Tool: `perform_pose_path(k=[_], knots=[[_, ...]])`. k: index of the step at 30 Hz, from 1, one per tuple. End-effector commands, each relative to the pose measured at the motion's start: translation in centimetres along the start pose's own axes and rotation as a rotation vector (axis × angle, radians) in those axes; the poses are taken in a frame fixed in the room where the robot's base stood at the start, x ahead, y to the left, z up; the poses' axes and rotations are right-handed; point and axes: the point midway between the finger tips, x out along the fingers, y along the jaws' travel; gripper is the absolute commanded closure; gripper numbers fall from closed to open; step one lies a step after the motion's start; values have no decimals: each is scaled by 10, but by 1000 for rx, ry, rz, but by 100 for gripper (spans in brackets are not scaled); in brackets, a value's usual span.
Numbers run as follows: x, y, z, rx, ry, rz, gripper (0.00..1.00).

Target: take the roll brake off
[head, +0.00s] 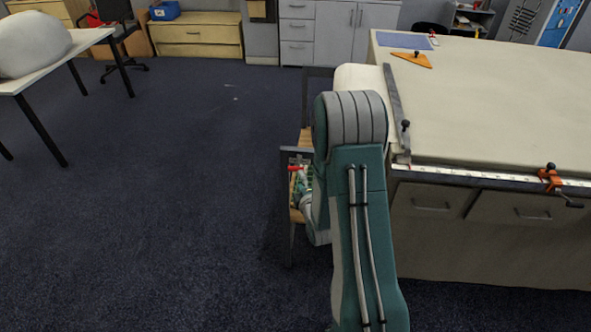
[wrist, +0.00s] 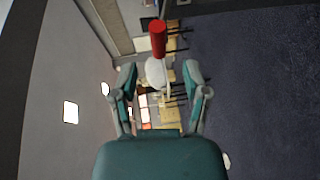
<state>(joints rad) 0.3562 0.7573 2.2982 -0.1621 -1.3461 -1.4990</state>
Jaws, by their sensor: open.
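The fingers are spread apart, with nothing visibly gripped. In the head view a small red part (head: 297,168), probably the same handle, shows by the dark-framed stand (head: 290,226) at the table's left end. My arm hides much of the stand and gripper there. The end of a cream cloth roll (head: 346,76) shows behind my arm.
The long cloth table (head: 500,105) fills the right side. A metal bar (head: 394,100) with a black knob lies along its left end. An orange clamp (head: 550,178) sits on its front edge. The dark carpet (head: 150,220) left of the stand is clear.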

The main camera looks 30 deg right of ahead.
Motion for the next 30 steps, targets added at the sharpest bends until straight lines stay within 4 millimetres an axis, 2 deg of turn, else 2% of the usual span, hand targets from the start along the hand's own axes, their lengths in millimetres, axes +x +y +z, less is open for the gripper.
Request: perform_pose_path(k=[3, 9, 13, 21, 22, 23, 24, 26, 30], knots=[[23, 0, 0, -1, 0, 1, 40], [53, 0, 0, 0, 0, 0, 40], [62, 0, 0, 1, 0, 0, 40], [64, 0, 0, 1, -1, -1, 40], [64, 0, 0, 1, -1, -1, 45], [64, 0, 0, 1, -1, -1, 58], [64, 0, 0, 1, -1, -1, 76], [64, 0, 0, 1, -1, -1, 100], [64, 0, 0, 1, -1, -2, 100]])
